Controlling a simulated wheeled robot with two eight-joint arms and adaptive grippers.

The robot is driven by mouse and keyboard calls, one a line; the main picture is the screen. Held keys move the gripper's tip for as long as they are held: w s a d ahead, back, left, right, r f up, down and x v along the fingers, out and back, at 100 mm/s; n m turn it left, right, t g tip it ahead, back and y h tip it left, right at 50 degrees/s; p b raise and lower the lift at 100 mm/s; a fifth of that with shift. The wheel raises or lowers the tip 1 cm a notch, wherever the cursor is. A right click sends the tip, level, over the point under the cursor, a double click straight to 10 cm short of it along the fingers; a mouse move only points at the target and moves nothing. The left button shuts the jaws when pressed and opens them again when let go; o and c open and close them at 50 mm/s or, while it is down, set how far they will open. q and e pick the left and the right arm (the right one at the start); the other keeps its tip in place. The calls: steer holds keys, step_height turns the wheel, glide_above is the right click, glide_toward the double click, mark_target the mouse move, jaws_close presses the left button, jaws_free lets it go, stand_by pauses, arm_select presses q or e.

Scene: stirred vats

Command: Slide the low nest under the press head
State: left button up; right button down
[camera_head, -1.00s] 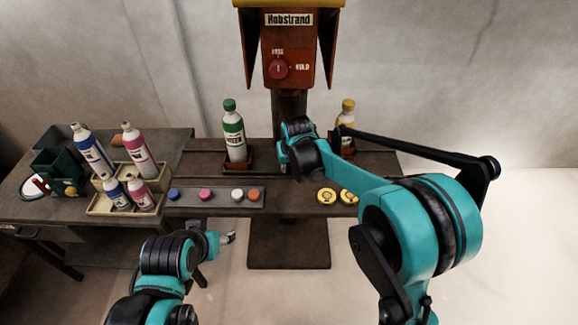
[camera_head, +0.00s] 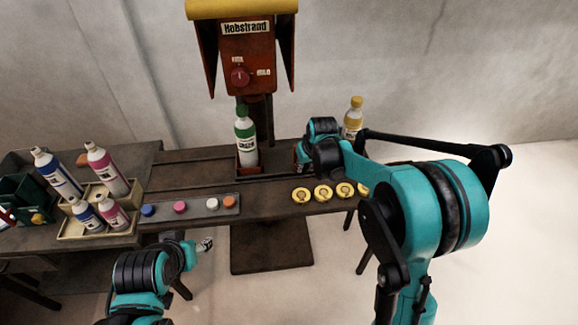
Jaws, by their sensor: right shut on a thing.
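A small red-brown nest (camera_head: 249,171) holds an upright white bottle (camera_head: 245,137) with a green cap, in line below the red press head (camera_head: 247,62). A second white bottle (camera_head: 352,120) with a yellow cap stands further right; its nest is mostly hidden behind my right arm. My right gripper (camera_head: 301,158) is low at the slide between the two bottles. It is shut on part of the slide, but its fingers and the grip are mostly hidden. My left gripper (camera_head: 206,244) hangs in front of the bench, apart from everything; its jaws are too small to read.
A grey strip (camera_head: 196,208) with coloured buttons and several yellow discs (camera_head: 323,192) line the bench front. A tray (camera_head: 72,226) of bottles stands at left. My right arm covers the right side.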

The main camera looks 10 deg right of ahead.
steer(key=shift+d, duration=2.1)
steer(key=c, duration=1.5)
jaws_free()
steer(key=shift+d, duration=0.15)
steer(key=shift+r, duration=0.1)
steer(key=v, duration=1.1)
steer(key=shift+s+r, duration=0.2)
steer(key=shift+r, duration=0.15)
steer(key=s+t, duration=0.1)
steer(key=s, duration=0.7)
steer(key=s+a+f+m+t, duration=0.1)
steer(key=s, duration=0.6)
steer(key=s+f+m+h, duration=0.1)
steer(key=s, duration=0.7)
steer(key=shift+s+a+f+t, duration=0.25)
steer(key=shift+s+a+t, duration=0.05)
steer(key=shift+t, duration=0.1)
